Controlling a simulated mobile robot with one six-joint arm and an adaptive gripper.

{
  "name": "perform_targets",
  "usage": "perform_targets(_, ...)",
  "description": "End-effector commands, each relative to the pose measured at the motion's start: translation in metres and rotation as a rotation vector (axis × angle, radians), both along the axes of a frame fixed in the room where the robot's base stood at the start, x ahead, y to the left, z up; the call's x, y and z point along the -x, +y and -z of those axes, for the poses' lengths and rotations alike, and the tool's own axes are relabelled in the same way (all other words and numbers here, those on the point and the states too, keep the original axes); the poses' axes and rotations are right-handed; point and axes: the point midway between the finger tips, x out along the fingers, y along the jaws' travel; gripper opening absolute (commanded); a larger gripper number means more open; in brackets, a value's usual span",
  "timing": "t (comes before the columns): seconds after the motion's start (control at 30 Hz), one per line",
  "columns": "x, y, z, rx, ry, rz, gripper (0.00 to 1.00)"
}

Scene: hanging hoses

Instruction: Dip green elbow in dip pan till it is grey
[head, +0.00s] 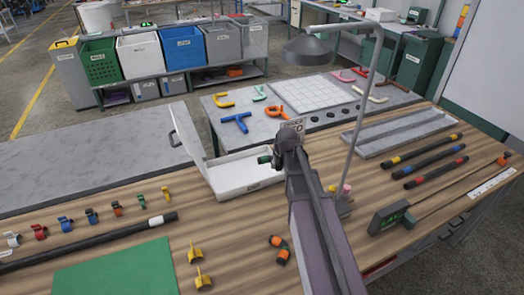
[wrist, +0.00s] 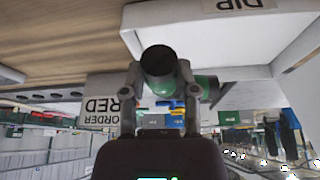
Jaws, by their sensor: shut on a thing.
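My gripper (head: 278,160) is shut on the green elbow (head: 264,158), a short bent pipe piece with a dark open end. The fingers (wrist: 160,80) clasp it from both sides in the wrist view, where its green body (wrist: 203,86) shows beside them. The visible body is green, with no grey on it. The pan also shows close by in the wrist view (wrist: 250,50).
A lamp post (head: 362,110) rises at the right. A grey tray (head: 400,135) lies at the back right.

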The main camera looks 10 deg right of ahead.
Motion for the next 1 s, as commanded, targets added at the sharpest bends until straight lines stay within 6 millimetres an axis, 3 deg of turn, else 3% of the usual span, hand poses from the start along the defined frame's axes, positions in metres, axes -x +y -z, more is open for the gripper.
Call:
perform_targets(0.03,-0.017,0.006,-0.003,-0.001,0.001,-0.006,0.00)
perform_targets(0.1,-0.033,0.015,-0.005,-0.001,0.004,-0.011,0.00)
perform_targets(0.33,-0.070,0.039,-0.010,-0.004,0.010,-0.025,0.00)
perform_targets(1.0,-0.076,0.044,-0.008,-0.005,0.012,-0.025,0.00)
